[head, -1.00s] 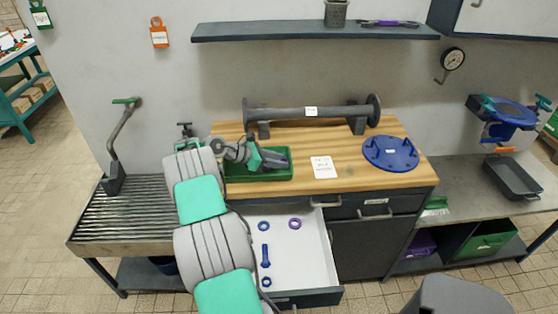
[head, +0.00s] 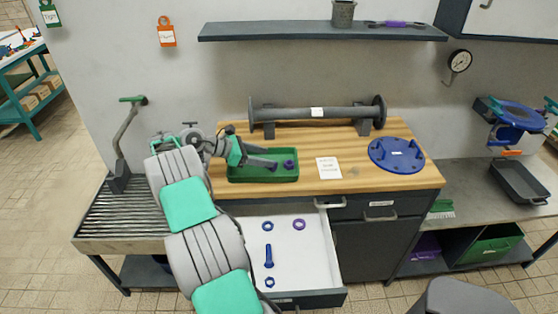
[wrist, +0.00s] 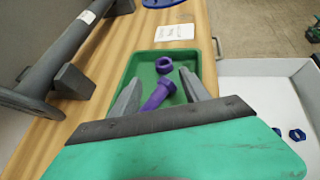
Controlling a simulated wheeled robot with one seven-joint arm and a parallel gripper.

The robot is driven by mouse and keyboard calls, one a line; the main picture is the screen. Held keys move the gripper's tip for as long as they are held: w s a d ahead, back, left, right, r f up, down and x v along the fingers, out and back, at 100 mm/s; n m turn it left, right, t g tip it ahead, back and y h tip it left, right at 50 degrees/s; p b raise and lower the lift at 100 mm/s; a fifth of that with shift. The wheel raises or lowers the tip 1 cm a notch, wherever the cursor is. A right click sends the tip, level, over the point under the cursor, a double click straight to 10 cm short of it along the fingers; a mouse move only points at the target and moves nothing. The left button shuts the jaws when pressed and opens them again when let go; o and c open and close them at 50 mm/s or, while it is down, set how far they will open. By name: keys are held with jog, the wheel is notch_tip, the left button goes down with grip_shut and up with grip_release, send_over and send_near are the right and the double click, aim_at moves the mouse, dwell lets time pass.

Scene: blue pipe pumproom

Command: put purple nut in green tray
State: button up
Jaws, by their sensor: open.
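The green tray (head: 235,179) stands on the wooden worktop; it also shows in the wrist view (wrist: 202,50). A purple nut (wrist: 164,65) lies inside it near the far end in the wrist view, and at the tray's right side in the head view (head: 289,165). A purple bolt (wrist: 158,94) lies in the tray beside the nut. My gripper (wrist: 160,82) is open over the tray, its fingers either side of the bolt in the picture and apart from the nut. In the head view, my gripper (head: 275,158) points right, towards the nut.
The open drawer (head: 310,258) below holds a purple ring (head: 299,224), a blue bolt (head: 268,257) and blue nuts (head: 267,226). A dark flanged pipe (head: 290,114) lies behind the tray. A white card (head: 328,168) and blue flange (head: 396,154) are to the right.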

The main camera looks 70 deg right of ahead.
jog(key=shift+w+a+r+p, duration=0.35)
jog(key=shift+r+p, duration=0.1)
jog(key=shift+r, duration=0.1)
jog(key=shift+w+a+r+p, duration=0.2)
jog(key=shift+w+r+p, duration=0.1)
jog(key=shift+r+p, duration=0.2)
jog(key=shift+w+a+p, duration=0.2)
jog(key=shift+p, duration=0.3)
jog(key=shift+w+a+p, duration=0.3)
jog(key=shift+w+p, duration=0.05)
jog(key=w+a+r+m+t, duration=0.2)
jog(key=w+a+r+t, duration=0.25)
jog(key=w, duration=0.45)
jog(key=w+a+r+m+t+y, duration=0.1)
jog(key=w+a+r+t, duration=0.25)
jog(key=a, duration=0.55)
jog(key=w+a+r+m+t+y, duration=0.1)
jog(key=w+a+r+t, duration=0.2)
jog(key=a, duration=0.6)
jog(key=s+a+m+y, duration=0.1)
jog(key=s+a, duration=0.3)
jog(key=a, duration=0.6)
jog(key=s+a+m+t+y, duration=0.1)
jog(key=s+a+y, duration=0.2)
jog(key=a, duration=0.6)
jog(key=s+a+m+t+y, duration=0.1)
jog(key=s+a+m+y, duration=0.1)
jog(key=s+a, duration=0.4)
jog(key=a, duration=0.4)
jog(key=shift+a, duration=0.35)
